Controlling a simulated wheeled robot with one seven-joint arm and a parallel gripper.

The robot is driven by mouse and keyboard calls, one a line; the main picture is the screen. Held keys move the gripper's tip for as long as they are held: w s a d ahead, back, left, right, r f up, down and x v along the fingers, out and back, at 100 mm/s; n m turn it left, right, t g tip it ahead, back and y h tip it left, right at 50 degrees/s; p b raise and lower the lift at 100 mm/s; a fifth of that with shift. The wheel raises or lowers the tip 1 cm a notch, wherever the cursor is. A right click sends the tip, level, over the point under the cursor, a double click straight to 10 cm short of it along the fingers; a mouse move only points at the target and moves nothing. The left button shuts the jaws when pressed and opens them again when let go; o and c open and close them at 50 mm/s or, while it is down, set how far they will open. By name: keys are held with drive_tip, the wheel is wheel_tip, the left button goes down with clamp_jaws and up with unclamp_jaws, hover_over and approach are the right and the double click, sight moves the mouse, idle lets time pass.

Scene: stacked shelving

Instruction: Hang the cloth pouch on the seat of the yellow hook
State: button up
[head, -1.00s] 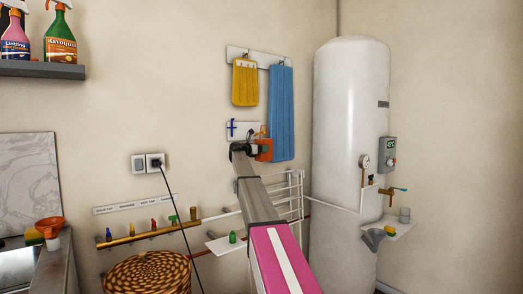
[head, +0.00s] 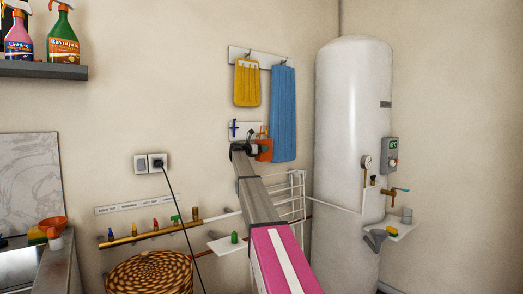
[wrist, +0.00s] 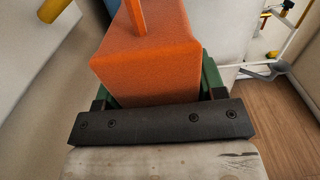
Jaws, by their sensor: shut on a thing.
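The orange cloth pouch (head: 264,150) is in front of a small white wall plate (head: 240,128), below the hanging towels. In the wrist view the pouch (wrist: 150,62) fills the middle, with an orange strap rising from its top. My gripper (head: 243,148) is shut on the pouch; its green fingers (wrist: 158,88) press the pouch from both sides. A blue hook (head: 234,128) shows on the plate's left. I cannot make out a yellow hook in the head view. A yellow piece (wrist: 52,10) at the upper left of the wrist view may be it, but is cut off.
A yellow towel (head: 247,84) and a long blue towel (head: 283,112) hang from a rail (head: 262,58) close above and beside the pouch. A white tank (head: 350,120) stands to the right. A white wire rack (head: 292,205) is below.

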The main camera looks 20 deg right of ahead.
drive_tip(key=shift+w+a+f, duration=0.1)
drive_tip(key=shift+w+f, duration=0.15)
drive_tip(key=shift+f, duration=0.55)
drive_tip(key=shift+w+a+f, duration=0.1)
drive_tip(key=shift+w+f, duration=0.1)
drive_tip(key=shift+f, duration=0.55)
idle(0.9)
drive_tip(key=o, duration=1)
drive_tip(key=shift+v, duration=3.5)
drive_tip(key=shift+o, duration=0.9)
